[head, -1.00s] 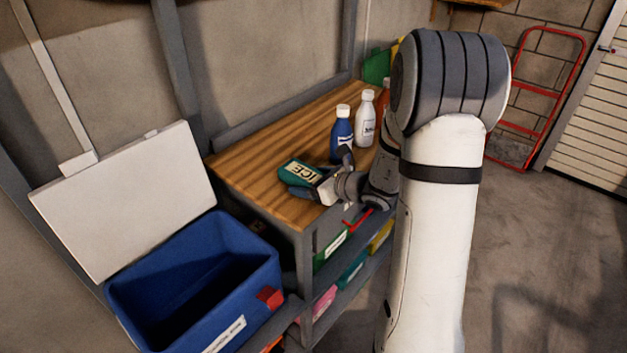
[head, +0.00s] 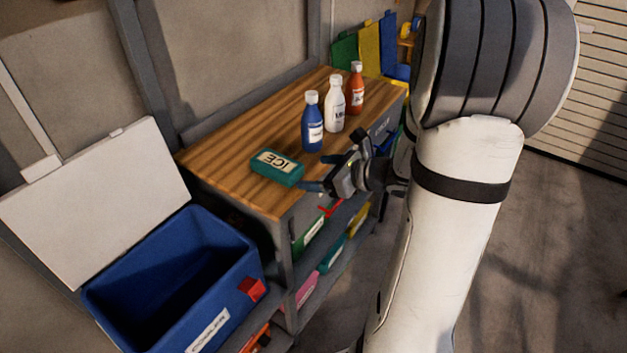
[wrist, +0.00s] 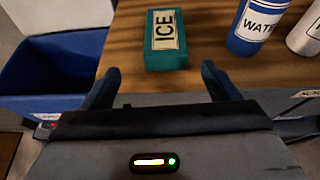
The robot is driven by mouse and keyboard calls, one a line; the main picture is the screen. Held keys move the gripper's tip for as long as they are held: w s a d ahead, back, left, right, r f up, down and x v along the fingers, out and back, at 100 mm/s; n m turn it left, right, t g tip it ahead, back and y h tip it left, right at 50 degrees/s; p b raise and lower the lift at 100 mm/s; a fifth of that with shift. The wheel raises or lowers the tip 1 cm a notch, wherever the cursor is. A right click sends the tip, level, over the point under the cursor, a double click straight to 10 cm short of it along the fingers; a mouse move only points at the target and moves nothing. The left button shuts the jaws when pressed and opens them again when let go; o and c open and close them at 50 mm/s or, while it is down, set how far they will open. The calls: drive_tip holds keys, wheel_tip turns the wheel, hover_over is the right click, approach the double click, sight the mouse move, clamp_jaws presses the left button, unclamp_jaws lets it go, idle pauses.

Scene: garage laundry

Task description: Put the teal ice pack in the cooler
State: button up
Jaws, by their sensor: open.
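The teal ice pack (head: 277,168), with an ICE label, lies flat on the wooden bench top (head: 235,165) near its front-left edge. In the wrist view the ice pack (wrist: 166,55) is ahead of the fingertips, roughly centred between them. My gripper (head: 333,160) is open and empty at the front edge of the bench, to the right of the pack and apart from it. It also shows in the wrist view (wrist: 160,72). The blue cooler (head: 215,290) stands open left of the bench, its white lid (head: 95,205) raised; its inside looks dark and empty.
A blue bottle (head: 312,130), a white bottle (head: 334,105) and an orange bottle (head: 356,90) stand on the bench behind the gripper. Coloured bins (head: 308,235) fill the shelves below. The bench's left end is clear.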

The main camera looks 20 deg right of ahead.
drive_tip(key=s+a+r+n+g, duration=0.2)
drive_tip(key=s+a+n+g, duration=0.6)
drive_tip(key=s+a+n, duration=0.6)
drive_tip(key=s+d+r+n+h, duration=0.2)
drive_tip(key=s+d+n+h, duration=0.2)
drive_tip(key=n, duration=1)
drive_tip(key=d+h, duration=0.3)
drive_tip(key=h, duration=0.1)
drive_tip(key=shift+s+d, duration=0.15)
drive_tip(key=shift+s, duration=0.15)
